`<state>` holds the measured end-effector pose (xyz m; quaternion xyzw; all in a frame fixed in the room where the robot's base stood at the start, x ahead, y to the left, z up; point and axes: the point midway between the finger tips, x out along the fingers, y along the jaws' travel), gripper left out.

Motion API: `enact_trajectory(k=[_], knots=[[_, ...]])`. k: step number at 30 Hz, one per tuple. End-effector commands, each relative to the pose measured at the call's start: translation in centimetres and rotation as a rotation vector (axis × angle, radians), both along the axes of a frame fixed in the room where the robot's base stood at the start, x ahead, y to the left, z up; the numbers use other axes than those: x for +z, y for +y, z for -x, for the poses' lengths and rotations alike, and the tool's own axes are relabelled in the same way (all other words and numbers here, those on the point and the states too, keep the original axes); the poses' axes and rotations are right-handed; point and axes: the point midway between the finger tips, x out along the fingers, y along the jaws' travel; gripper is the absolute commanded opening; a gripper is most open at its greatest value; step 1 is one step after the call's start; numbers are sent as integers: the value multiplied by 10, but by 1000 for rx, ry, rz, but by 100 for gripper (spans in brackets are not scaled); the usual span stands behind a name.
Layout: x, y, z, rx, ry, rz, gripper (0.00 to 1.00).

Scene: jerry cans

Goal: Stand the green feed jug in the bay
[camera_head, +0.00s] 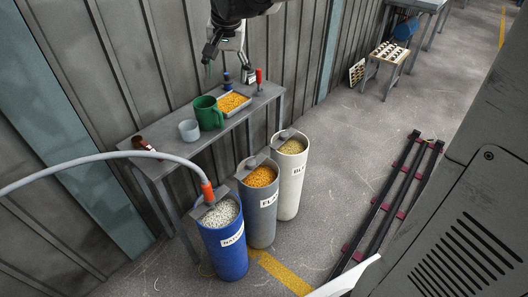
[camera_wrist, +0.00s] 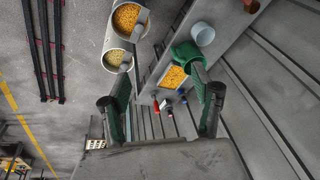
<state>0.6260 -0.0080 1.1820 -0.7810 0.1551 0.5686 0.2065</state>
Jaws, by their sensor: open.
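The green feed jug (camera_head: 208,113) stands upright on the grey bench, between a pale grey cup and a tray of orange pellets. In the wrist view the jug (camera_wrist: 184,52) shows beyond my fingers, partly overlapped by the right-hand finger's tip. My gripper (camera_head: 227,62) is open and empty, above the far end of the bench, behind and above the jug. Its two spread fingers (camera_wrist: 162,95) also show in the wrist view. I cannot make out a clearly marked bay in either view.
The bench (camera_head: 183,139) stands along the wall and also holds the cup (camera_head: 189,130), the pellet tray (camera_head: 234,103), a red-handled item (camera_head: 259,77) and a brown scoop (camera_head: 146,146). Blue (camera_head: 222,247), grey (camera_head: 260,213) and white (camera_head: 290,182) bins stand before it. A hose reaches the blue bin.

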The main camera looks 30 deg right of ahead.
Motion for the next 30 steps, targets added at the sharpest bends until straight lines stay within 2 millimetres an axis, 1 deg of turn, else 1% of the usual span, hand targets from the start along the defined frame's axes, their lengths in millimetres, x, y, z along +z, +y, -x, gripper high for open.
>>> enact_trajectory(k=[1, 6, 8, 12, 14, 18, 21, 24, 27, 29, 30], knots=[[2, 1, 18, 25, -16, 8, 61], [3, 3, 71, 118, -75, 41, 61], [2, 3, 89, 150, -93, 54, 61], [-7, 5, 132, 224, -142, 87, 61], [-12, 5, 149, 256, -161, 102, 61], [-28, 7, 189, 328, -208, 140, 61], [-42, 7, 214, 377, -240, 168, 61], [-56, 8, 234, 418, -267, 193, 61], [-67, 8, 247, 448, -286, 212, 61], [-71, 8, 252, 460, -293, 220, 61], [-73, 8, 255, 465, -297, 224, 57]])
